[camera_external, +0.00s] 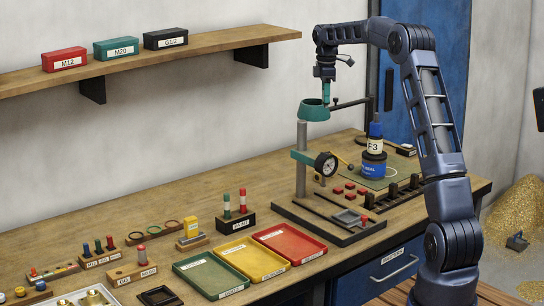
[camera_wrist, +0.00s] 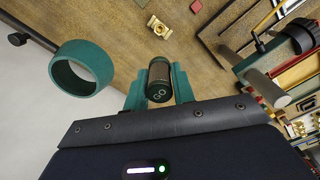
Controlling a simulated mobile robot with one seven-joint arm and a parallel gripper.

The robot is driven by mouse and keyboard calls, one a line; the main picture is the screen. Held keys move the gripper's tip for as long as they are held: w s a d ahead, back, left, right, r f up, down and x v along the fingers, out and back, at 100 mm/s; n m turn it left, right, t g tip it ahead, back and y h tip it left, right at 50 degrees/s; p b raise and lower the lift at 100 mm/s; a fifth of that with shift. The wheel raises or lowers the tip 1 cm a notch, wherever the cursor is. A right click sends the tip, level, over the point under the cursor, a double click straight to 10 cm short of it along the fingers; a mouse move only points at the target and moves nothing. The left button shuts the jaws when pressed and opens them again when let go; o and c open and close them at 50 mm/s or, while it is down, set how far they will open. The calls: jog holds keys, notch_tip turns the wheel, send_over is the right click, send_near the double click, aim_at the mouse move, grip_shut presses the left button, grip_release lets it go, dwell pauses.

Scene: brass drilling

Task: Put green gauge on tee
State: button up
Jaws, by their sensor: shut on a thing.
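My gripper (camera_wrist: 158,76) has teal fingers and is shut on a dark green cylindrical gauge (camera_wrist: 159,92) marked GO. In the external view my gripper (camera_external: 326,84) is high above the bench, beside the top of the drill stand. The gauge points down from it, and its lower end is hard to make out there. A brass tee (camera_wrist: 159,28) lies on the wooden bench in the wrist view, beyond the gauge and apart from it. I cannot make out the tee clearly in the external view.
A teal ring (camera_external: 314,110) is close to my gripper at the stand's post (camera_external: 301,160); the ring also shows in the wrist view (camera_wrist: 82,67). A dial gauge (camera_external: 326,164), blue F3 bottle (camera_external: 374,165), and green, yellow and red trays (camera_external: 290,244) occupy the bench.

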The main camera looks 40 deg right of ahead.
notch_tip(320, 180, down, 21)
jog(key=shift+f, duration=0.15)
dwell(0.6)
jog(key=shift+f, duration=0.15)
jog(key=o, duration=1)
